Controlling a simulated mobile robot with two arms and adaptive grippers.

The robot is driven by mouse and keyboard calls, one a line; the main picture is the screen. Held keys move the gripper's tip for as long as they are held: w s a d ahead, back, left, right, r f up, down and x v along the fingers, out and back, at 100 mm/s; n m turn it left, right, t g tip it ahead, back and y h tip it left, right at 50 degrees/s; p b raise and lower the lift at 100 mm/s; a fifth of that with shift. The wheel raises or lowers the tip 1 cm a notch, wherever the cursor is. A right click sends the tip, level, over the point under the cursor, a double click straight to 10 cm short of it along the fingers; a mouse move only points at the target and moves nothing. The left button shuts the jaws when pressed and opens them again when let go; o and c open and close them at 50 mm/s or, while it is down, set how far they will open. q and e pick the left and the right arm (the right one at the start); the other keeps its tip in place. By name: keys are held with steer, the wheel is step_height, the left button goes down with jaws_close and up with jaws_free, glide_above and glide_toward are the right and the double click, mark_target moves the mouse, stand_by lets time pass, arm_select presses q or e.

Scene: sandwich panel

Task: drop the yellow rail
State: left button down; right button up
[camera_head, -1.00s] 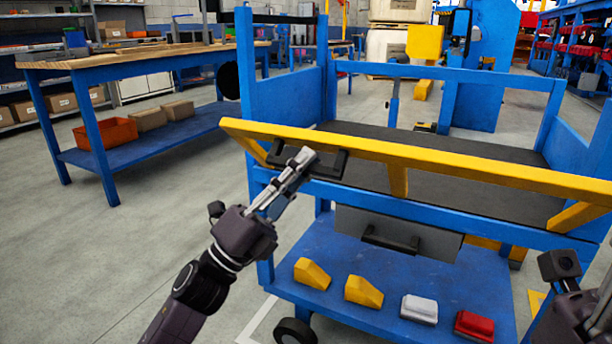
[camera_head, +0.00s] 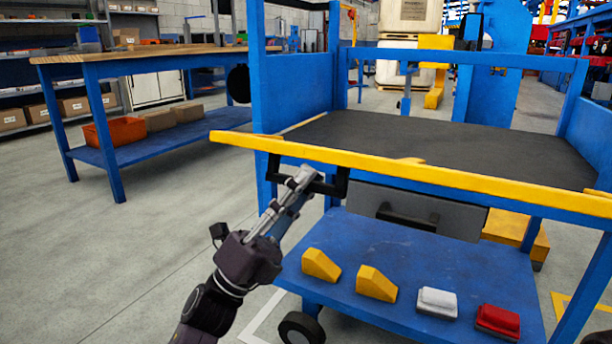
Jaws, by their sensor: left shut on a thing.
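The yellow rail (camera_head: 400,171) runs across the near side of a blue cart, from left of the corner post to the right picture edge. A black handle (camera_head: 342,184) hangs below its left part. My left gripper (camera_head: 306,177) is shut on this handle, with its arm coming up from below. The rail lies about level with the cart's dark top (camera_head: 430,140). Its right end is outside the picture.
The cart's lower blue shelf (camera_head: 375,250) carries two yellow blocks (camera_head: 321,265) (camera_head: 376,283), a white block (camera_head: 437,302) and a red block (camera_head: 498,321). A grey drawer (camera_head: 420,211) sits under the top. A workbench (camera_head: 110,66) stands at left, with clear floor between.

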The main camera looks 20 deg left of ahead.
arm_select(q)
steer(key=shift+w+f+b, duration=0.1)
steer(key=shift+f+b, duration=0.5)
steer(key=shift+f, duration=1.25)
steer(key=c, duration=2)
jaws_free()
steer(key=shift+o, duration=0.2)
steer(key=shift+r, duration=0.1)
steer(key=v, duration=1.2)
